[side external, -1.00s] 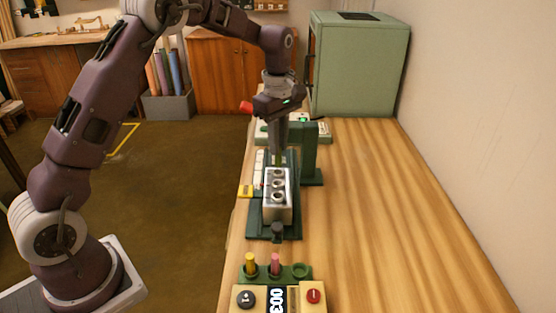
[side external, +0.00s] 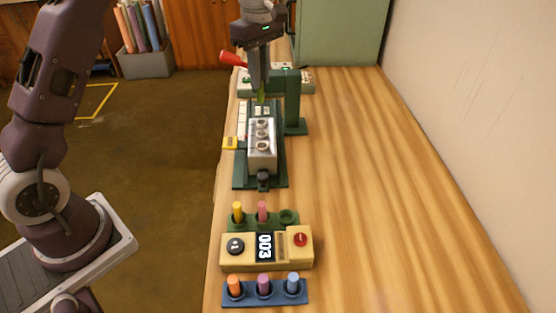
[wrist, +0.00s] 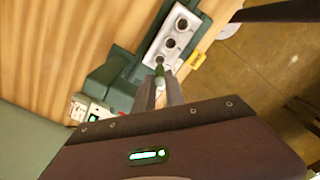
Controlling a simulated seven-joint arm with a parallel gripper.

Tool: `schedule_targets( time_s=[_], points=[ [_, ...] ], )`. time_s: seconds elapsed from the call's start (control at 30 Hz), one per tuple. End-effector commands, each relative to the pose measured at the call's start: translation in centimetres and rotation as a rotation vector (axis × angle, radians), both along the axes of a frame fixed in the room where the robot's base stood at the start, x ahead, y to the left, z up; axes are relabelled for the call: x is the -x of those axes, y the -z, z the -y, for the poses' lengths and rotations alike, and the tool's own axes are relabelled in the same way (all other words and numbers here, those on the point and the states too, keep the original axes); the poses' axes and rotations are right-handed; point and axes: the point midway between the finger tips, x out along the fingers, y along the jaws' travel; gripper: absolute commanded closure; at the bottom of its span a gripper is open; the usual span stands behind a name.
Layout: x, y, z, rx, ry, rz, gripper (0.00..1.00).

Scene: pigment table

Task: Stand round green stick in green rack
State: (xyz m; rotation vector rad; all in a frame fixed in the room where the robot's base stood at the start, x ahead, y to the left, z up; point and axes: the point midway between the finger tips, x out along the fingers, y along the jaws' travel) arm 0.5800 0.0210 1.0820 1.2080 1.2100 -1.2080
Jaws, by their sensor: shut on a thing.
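My gripper (side external: 259,88) is shut on the round green stick (side external: 260,98). It holds it upright above the far end of a metal block with several round holes (side external: 262,158). In the wrist view the stick (wrist: 159,74) shows between the fingertips (wrist: 160,86), close to the block's near end (wrist: 163,48); the gap beneath it is hard to judge. The green rack (side external: 251,224) stands well nearer the side camera. A yellow stick (side external: 238,211) stands in its left place and a pink stick (side external: 262,210) in its middle. Its right hole (side external: 287,215) is empty.
The block sits in a dark green press-like fixture (side external: 293,100). A cream box (side external: 285,262) with a display lies in front of the green rack. A blue rack (side external: 279,300) with orange, purple and blue sticks is nearest. The wooden table is clear on the right.

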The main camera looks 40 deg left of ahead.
Motion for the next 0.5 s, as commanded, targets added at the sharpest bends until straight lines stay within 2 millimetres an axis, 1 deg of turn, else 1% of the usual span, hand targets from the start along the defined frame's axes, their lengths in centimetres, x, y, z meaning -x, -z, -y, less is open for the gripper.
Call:
schedule_targets(
  time_s=[0.07, 0.17, 0.27, 0.3, 0.37, 0.4, 0.47, 0.5],
  points=[
    [0.1, 0.1, 0.4, 0.000, 0.007, -0.001, 1.00],
    [0.6, 0.6, 2.3, 0.001, 0.045, -0.001, 1.00],
    [1.8, 1.6, 5.8, 0.002, 0.119, -0.003, 1.00],
    [2.6, 2.1, 7.5, 0.002, 0.156, -0.003, 1.00],
    [3.9, 2.9, 10.1, 0.002, 0.214, -0.004, 1.00],
    [5.0, 3.4, 11.9, 0.002, 0.256, -0.004, 1.00],
    [6.9, 4.2, 14.3, 0.002, 0.318, -0.004, 1.00],
    [8.2, 4.7, 15.8, 0.002, 0.359, -0.004, 1.00]
  ],
)
